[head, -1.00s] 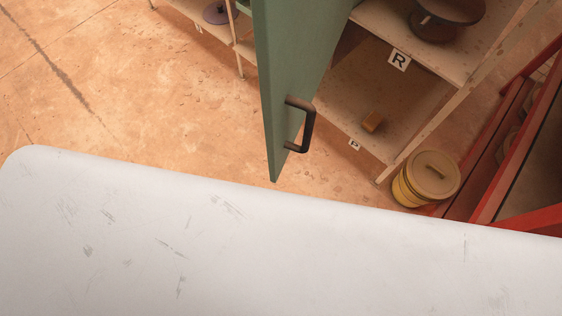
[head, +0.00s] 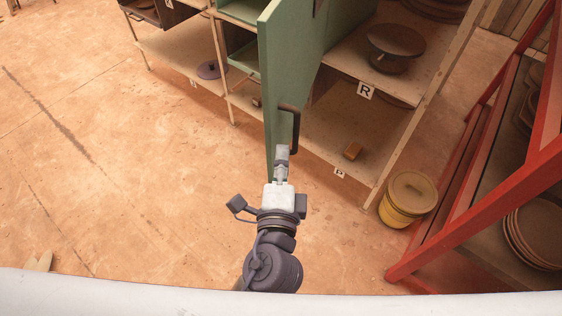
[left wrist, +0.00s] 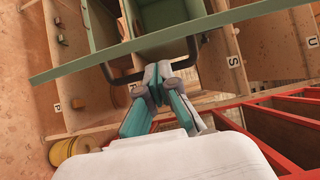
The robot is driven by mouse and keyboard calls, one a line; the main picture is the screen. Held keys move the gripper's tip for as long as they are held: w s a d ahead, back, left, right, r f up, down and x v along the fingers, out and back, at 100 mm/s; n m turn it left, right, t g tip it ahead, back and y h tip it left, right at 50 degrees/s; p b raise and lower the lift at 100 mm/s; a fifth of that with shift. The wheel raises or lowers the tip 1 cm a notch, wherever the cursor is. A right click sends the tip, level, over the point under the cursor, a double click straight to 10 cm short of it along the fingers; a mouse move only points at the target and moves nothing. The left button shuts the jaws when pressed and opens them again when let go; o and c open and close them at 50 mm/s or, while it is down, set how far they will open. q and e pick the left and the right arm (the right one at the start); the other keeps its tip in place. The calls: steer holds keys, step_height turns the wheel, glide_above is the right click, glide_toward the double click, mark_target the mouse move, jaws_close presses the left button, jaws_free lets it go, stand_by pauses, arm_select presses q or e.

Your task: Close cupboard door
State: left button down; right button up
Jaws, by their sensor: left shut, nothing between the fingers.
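The green cupboard door (head: 292,75) stands open, its free edge towards me, in front of the shelves. Its dark bar handle (head: 296,128) is on the right face near the lower end. My left gripper (head: 282,152) is at the lower part of the door's edge, just below the handle in the picture. In the left wrist view the door (left wrist: 110,62) crosses as a thin green strip. The handle (left wrist: 125,77) shows behind the shut, empty fingers (left wrist: 156,82). I cannot tell whether the fingers touch the door or handle. My right gripper is not in view.
A yellow lidded tin (head: 406,199) is on the floor beside a red rack (head: 470,205). The floor at left is clear.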

arm_select(q)
steer(key=shift+w+p, duration=0.75)
steer(key=shift+w, duration=2.1)
